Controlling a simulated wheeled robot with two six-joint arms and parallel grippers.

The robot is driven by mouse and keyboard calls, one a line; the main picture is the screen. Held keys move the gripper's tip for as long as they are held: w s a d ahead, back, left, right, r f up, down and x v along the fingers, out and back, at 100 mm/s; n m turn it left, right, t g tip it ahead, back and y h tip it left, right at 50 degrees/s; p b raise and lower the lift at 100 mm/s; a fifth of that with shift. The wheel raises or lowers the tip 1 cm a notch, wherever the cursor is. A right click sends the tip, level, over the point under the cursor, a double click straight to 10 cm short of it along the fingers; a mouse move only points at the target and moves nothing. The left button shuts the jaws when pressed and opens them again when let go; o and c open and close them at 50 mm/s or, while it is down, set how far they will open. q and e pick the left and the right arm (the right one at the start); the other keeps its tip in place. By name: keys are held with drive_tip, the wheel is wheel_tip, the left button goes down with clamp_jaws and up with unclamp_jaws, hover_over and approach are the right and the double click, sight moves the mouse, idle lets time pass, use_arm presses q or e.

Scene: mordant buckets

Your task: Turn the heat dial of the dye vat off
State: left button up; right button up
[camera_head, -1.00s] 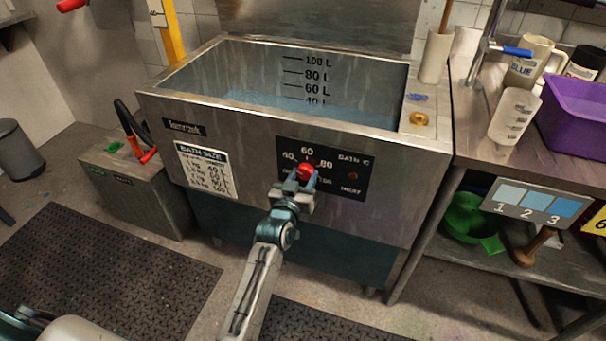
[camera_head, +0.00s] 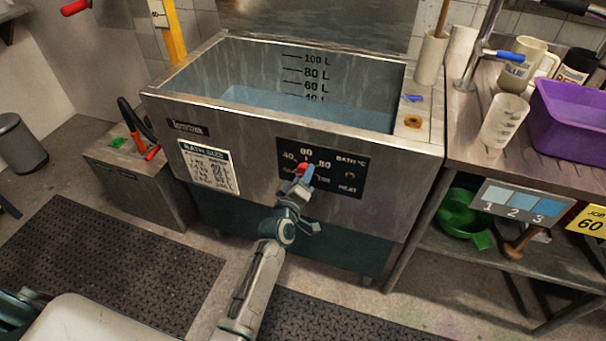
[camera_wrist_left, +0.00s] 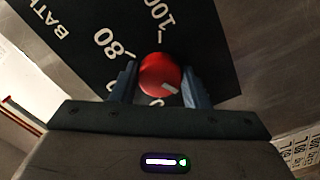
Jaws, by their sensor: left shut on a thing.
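The dye vat (camera_head: 340,218) is a steel tub with blue liquid inside and a black control panel (camera_head: 346,183) on its front. The heat dial (camera_head: 300,168) is a round red knob on that panel, below the printed numbers. My left gripper (camera_head: 306,174) is shut on the dial, with its jaws tilted. In the left wrist view the red dial (camera_wrist_left: 160,74) sits between the two blue-grey fingers (camera_wrist_left: 160,82). A pale mark on the knob points to the lower right of that view. The gripper partly covers the panel's lower markings. My right gripper is not in view.
A metal bench (camera_head: 455,140) stands right of the vat, with a purple tub (camera_head: 570,120) and a measuring beaker (camera_head: 503,122). Dark mats lie on the floor in front.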

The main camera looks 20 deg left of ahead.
use_arm(q)
drive_tip(key=shift+n, duration=0.5)
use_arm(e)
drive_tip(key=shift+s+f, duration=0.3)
use_arm(q)
drive_tip(key=o, duration=1)
drive_tip(key=shift+c, duration=0.2)
drive_tip(key=s+b, duration=0.1)
drive_tip(key=s, duration=0.9)
drive_tip(key=shift+s+a+b, duration=0.2)
drive_tip(key=shift+s+b, duration=0.2)
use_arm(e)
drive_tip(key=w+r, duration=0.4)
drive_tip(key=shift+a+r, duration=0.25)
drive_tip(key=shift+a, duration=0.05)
